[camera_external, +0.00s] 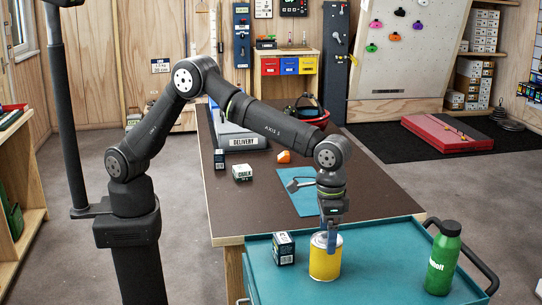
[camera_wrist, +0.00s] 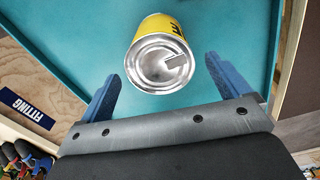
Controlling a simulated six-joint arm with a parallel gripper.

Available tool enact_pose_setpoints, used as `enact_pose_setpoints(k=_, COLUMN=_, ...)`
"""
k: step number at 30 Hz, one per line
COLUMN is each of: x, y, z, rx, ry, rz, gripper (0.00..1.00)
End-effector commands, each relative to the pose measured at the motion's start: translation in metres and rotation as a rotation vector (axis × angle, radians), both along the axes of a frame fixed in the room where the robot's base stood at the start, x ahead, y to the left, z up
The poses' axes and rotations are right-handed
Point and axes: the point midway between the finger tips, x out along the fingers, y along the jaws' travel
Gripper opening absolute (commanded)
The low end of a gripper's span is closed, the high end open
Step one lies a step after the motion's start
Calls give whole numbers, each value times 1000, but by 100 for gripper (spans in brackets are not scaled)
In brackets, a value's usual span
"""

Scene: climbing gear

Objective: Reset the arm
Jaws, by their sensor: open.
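My gripper (camera_external: 332,238) is at the end of my arm, low over the teal cart. A yellow can (camera_external: 325,262) with a silver top stands upright on the cart, just below the gripper in the external view. In the wrist view the can (camera_wrist: 162,55) is ahead of the fingertips, its metal lid and tab facing the camera. Whether a finger touches the can is hard to tell.
The teal cart (camera_external: 400,250) also carries a small dark box (camera_external: 284,248) left of the can and a green bottle (camera_external: 443,258) at right. Behind, the brown table (camera_external: 222,205) holds a chalk box (camera_external: 242,173), an orange piece (camera_external: 284,157), a teal mat (camera_external: 306,201) and a DELIVERY bin (camera_external: 243,143).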

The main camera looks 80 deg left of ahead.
Motion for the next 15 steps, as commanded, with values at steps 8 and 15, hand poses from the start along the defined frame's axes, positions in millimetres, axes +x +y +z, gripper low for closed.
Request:
enact_pose_setpoints(k=8, x=0, y=0, z=-56, rx=1, ry=2, rz=0, gripper=94)
enact_pose_setpoints(k=15, x=0, y=0, z=-32, rx=-1, ry=-2, rz=0, gripper=94)
